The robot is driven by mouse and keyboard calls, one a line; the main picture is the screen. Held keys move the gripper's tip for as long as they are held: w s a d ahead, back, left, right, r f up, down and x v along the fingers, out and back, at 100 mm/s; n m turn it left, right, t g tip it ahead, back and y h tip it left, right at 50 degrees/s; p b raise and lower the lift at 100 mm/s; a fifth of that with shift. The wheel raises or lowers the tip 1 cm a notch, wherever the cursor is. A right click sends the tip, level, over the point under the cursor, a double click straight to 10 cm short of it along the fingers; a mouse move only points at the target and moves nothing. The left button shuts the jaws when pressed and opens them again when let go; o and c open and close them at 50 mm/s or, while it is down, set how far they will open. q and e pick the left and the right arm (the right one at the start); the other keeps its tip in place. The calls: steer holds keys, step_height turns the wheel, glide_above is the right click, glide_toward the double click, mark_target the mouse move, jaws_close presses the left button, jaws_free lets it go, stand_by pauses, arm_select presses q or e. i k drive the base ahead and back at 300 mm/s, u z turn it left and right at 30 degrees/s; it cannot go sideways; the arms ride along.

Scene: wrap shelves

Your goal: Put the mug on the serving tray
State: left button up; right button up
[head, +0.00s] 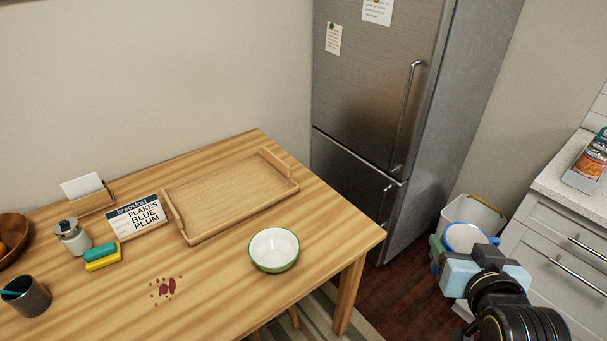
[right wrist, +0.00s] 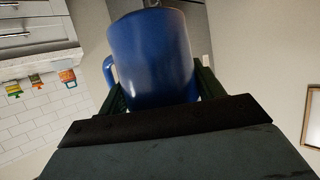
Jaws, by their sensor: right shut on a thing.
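The wooden serving tray (head: 228,200) lies empty on the table, near its back edge. A blue mug (right wrist: 150,60) with a handle on its left fills the upper middle of the right wrist view. In the head view the mug (head: 464,238) shows a white inside and a blue rim at the right, off the table. My right gripper (right wrist: 158,98) is shut on the mug, with a finger at each side of it. The right gripper hides part of the mug in the head view. My left gripper is not in view.
A white bowl with a green outside (head: 274,252) stands near the table's right front, close to the tray. A breakfast sign (head: 138,218), a sponge (head: 102,257), a jar (head: 73,238) and a dark cup (head: 27,297) are at the left. A fridge (head: 380,90) stands behind.

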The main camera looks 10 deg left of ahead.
mark_target(260, 188)
steer(key=u, duration=0.2)
steer(key=i, duration=0.8)
steer(key=u, duration=1)
steer(key=i, duration=0.35)
steer(key=u, duration=0.45)
